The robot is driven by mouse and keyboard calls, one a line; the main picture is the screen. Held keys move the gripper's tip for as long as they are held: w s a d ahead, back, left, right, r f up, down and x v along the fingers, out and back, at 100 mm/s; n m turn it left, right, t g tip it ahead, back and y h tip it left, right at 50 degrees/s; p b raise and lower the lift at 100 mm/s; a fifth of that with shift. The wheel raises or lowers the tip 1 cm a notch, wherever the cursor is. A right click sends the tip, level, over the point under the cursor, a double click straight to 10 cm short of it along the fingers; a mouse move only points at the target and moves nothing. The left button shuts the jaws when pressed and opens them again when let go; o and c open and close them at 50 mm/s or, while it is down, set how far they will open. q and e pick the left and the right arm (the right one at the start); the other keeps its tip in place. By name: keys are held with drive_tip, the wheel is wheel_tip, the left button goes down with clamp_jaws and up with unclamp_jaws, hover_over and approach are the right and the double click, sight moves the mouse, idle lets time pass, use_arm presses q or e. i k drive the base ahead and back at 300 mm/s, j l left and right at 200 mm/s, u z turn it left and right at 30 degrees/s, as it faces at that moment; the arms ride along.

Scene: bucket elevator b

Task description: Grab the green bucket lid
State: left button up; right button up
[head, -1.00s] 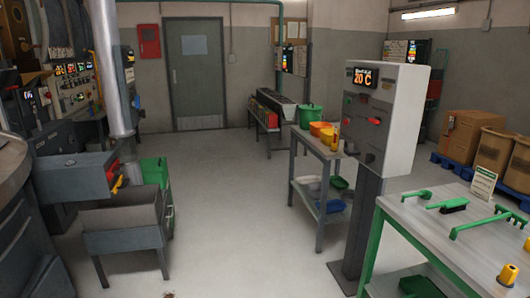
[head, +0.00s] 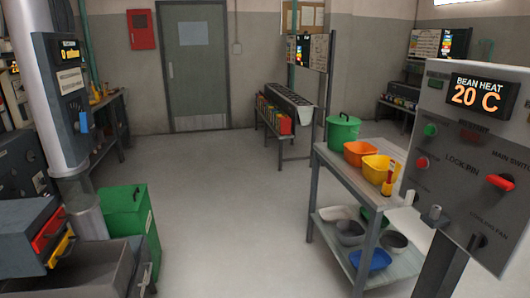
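A green bucket (head: 342,133) with a green lid (head: 343,117) on top stands at the far end of a grey two-tier table, right of the middle in the head view. A small handle shows on the lid. Neither of my grippers is in view, so I cannot see whether they are open or shut.
An orange bowl (head: 360,152), a yellow bowl (head: 380,168) and a yellow tool share the table (head: 345,162). A control panel (head: 470,150) stands close at right. A green bin (head: 128,220) and a grey trough (head: 75,275) stand at left. The middle floor is clear.

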sight(344, 119)
drive_tip(key=i+z, duration=0.1)
drive_tip(key=i, duration=0.8)
drive_tip(key=i+j, duration=0.15)
drive_tip(key=i, duration=0.7)
drive_tip(key=i+j+z, duration=0.15)
drive_tip(key=i, duration=0.75)
drive_tip(key=i+z, duration=0.3)
drive_tip(key=i, duration=0.25)
drive_tip(key=i+j+z, duration=0.1)
drive_tip(key=i+z, duration=0.15)
drive_tip(key=i, duration=0.35)
drive_tip(key=i+j+z, duration=0.3)
drive_tip(key=i, duration=0.25)
drive_tip(key=i+l, duration=0.1)
drive_tip(key=i, duration=0.2)
